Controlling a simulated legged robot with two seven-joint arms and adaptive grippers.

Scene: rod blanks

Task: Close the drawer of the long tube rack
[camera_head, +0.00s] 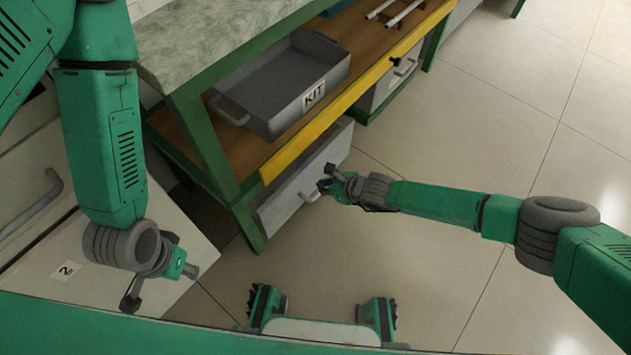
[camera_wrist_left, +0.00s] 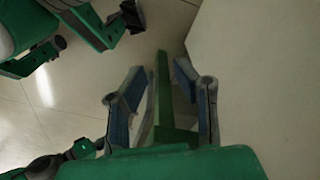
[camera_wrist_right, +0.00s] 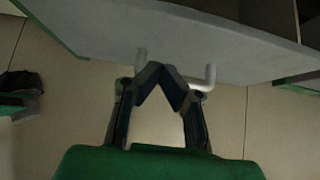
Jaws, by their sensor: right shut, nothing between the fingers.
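A grey drawer front (camera_head: 278,212) with a pale bar handle (camera_head: 308,194) sits low under the green-framed bench, below its yellow-edged shelf. Its top edge shows a little outward of the shelf edge; how far it is open I cannot tell. My right gripper (camera_head: 333,184) is at the handle. In the right wrist view, its shut, empty fingertips (camera_wrist_right: 162,72) overlap the handle (camera_wrist_right: 209,76) and hide its middle; contact is unclear. The drawer front (camera_wrist_right: 215,42) fills the top there. My left gripper (camera_head: 165,280) is open and empty, far left of the drawer.
A grey KIT tray (camera_head: 322,84) and white tubes (camera_head: 398,14) lie on the shelf (camera_head: 262,160). Another handled drawer (camera_head: 382,87) is further along. A pale cabinet labelled 2 (camera_head: 110,225) stands beside my left arm. The tiled floor on the right is clear.

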